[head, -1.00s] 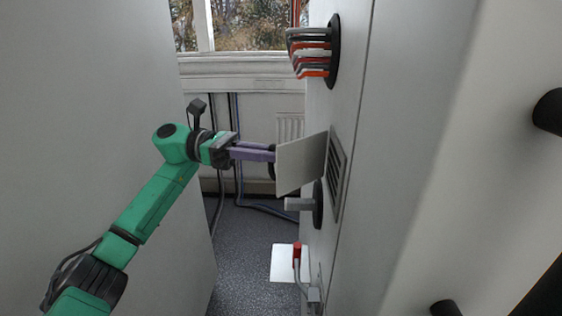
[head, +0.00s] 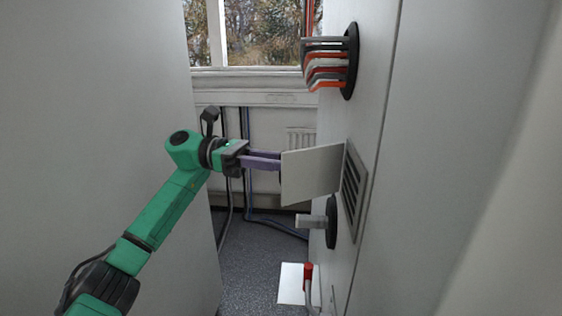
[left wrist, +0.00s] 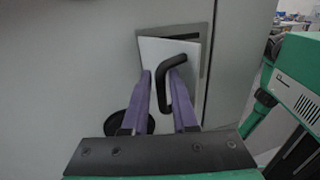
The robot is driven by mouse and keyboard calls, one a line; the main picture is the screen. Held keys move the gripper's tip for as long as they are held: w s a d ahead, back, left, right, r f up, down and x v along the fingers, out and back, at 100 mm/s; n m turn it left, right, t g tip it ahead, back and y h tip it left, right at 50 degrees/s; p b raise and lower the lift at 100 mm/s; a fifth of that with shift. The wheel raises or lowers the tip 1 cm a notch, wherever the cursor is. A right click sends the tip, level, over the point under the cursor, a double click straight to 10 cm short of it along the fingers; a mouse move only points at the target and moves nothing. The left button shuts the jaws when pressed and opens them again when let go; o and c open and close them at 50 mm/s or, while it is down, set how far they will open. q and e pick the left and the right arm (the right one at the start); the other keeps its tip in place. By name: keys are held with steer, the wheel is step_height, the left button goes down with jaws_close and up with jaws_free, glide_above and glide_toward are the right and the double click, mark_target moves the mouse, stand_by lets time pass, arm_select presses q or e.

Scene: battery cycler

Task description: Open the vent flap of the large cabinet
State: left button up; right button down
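The large cabinet (head: 372,120) has a light vent flap (head: 312,174) standing out from its side, with the dark slatted grille (head: 352,191) uncovered beside it. In the left wrist view the flap (left wrist: 158,52) has a black bent handle (left wrist: 178,85). My left gripper (head: 280,161) reaches the flap from the left, its fingertips partly hidden behind it. In the left wrist view its purple fingers (left wrist: 163,75) are apart, with the handle beside and partly across the right finger. Firm contact cannot be told. My right gripper is not in view.
A round cable port with several red, grey and white cables (head: 330,62) is above the vent. A grey lever on a black disc (head: 330,222) sits below it, and a red-handled part (head: 308,274) lower down. A pale wall (head: 90,110) stands close on the left.

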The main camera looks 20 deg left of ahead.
arm_select(q)
steer(key=s+a+b, duration=0.1)
steer(key=a, duration=1.3)
steer(key=shift+s+a, duration=0.15)
steer(key=shift+a, duration=0.05)
